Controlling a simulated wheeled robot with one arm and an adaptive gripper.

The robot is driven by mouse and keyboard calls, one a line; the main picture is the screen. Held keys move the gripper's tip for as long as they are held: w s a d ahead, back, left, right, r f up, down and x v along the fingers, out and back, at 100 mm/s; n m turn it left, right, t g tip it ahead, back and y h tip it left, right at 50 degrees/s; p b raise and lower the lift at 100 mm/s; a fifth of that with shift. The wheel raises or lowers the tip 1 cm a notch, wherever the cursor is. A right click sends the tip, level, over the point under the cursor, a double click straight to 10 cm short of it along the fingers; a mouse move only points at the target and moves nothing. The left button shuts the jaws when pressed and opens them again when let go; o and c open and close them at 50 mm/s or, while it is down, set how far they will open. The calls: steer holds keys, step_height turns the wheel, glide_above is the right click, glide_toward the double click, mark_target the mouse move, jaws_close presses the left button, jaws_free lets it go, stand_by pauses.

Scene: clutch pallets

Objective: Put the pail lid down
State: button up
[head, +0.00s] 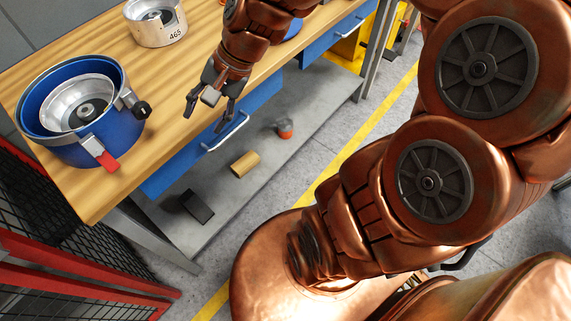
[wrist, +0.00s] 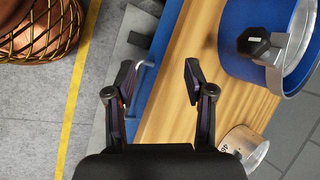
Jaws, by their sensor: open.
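A blue pail (head: 116,137) stands open on the wooden workbench at the left in the head view, with a metal drum-like part (head: 72,100) inside it. It also shows at the upper right of the wrist view (wrist: 232,48). My gripper (head: 208,114) is open and empty, right of the pail and over the bench's front edge by the drawer. In the wrist view its fingers (wrist: 157,70) are apart with nothing between them. A bit of a blue object (head: 293,29) shows behind my arm on the bench; I cannot tell whether it is the pail lid.
A metal housing marked 465 (head: 158,24) stands at the bench's back. The wooden bench (head: 165,108) is bare between pail and arm. A blue drawer (head: 208,150) with a handle lies below the edge. A lower shelf (head: 240,190) holds small parts. A red-framed mesh fence (head: 75,262) stands front left.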

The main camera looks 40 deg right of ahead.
steer(key=s+d+f+n+g+h, duration=0.1)
steer(key=s+d+n+g+h, duration=0.1)
steer(key=s, duration=0.7)
steer(key=s+d+f+n+g+h, duration=0.1)
steer(key=s+d+f+n+h, duration=0.1)
steer(key=s+n, duration=0.5)
steer(key=shift+s+d+g+h, duration=0.4)
steer(key=shift+s+d+h, duration=0.25)
steer(key=shift+s+h, duration=0.5)
steer(key=shift+w+r, duration=0.1)
step_height(320, 180, up, 7)
steer(key=p, duration=0.7)
steer(key=shift+r, duration=0.15)
